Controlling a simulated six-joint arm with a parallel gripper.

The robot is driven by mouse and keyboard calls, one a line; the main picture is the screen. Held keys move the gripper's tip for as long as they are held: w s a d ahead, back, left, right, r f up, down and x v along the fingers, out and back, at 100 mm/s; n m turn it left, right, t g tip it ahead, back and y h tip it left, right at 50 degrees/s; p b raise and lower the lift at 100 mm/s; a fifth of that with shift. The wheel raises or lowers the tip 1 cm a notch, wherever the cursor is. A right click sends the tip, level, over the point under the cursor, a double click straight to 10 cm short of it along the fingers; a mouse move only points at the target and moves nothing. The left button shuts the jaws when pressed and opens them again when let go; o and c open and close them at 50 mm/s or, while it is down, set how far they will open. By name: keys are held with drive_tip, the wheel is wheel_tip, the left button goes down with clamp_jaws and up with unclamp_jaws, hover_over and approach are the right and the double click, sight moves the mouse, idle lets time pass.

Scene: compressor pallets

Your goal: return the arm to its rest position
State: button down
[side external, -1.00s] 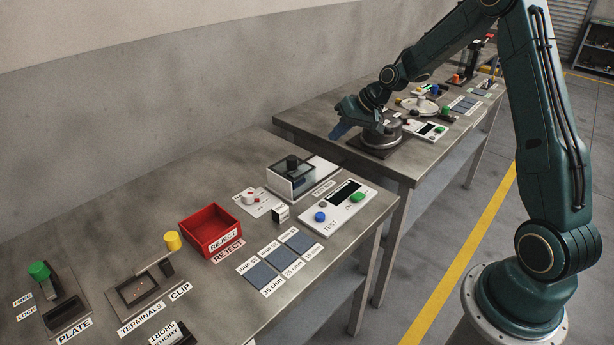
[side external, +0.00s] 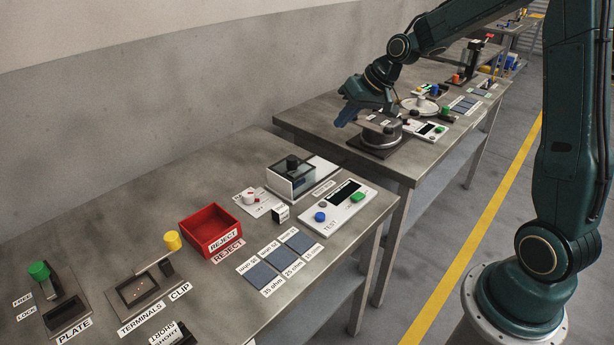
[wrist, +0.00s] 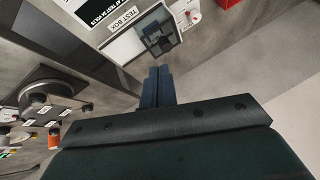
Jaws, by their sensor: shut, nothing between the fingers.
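My gripper (side external: 344,118) is in the side external view, above the near left end of the far table (side external: 292,121). It hangs just left of and above a round grey metal unit (side external: 376,138) on a dark base. In the wrist view my gripper (wrist: 157,74) has its two blue fingers together, with nothing between them. The fingers point toward the clear-walled test box (wrist: 158,38), with open space between. In the side external view that test box (side external: 292,179) stands on the near table, well apart from my gripper.
The near table (side external: 110,222) carries a red reject bin (side external: 211,230), a white tester (side external: 339,207), blue pads and the plate and terminals fixtures. The far table holds another tester (side external: 427,131) and several devices. A gap separates the tables. The wall (side external: 150,130) runs behind them.

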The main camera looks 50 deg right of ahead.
drive_tip(key=s+a+r+n, duration=0.1)
drive_tip(key=s+a+r, duration=0.2)
drive_tip(key=s, duration=0.6)
drive_tip(key=s+a+r+n+h, duration=0.1)
drive_tip(key=s+a, duration=0.3)
drive_tip(key=s, duration=0.6)
drive_tip(key=s+a+r+n+h, duration=0.1)
drive_tip(key=s+a+r, duration=0.3)
drive_tip(key=s, duration=0.5)
drive_tip(key=shift+s+r+g, duration=0.15)
drive_tip(key=shift+r+g, duration=0.15)
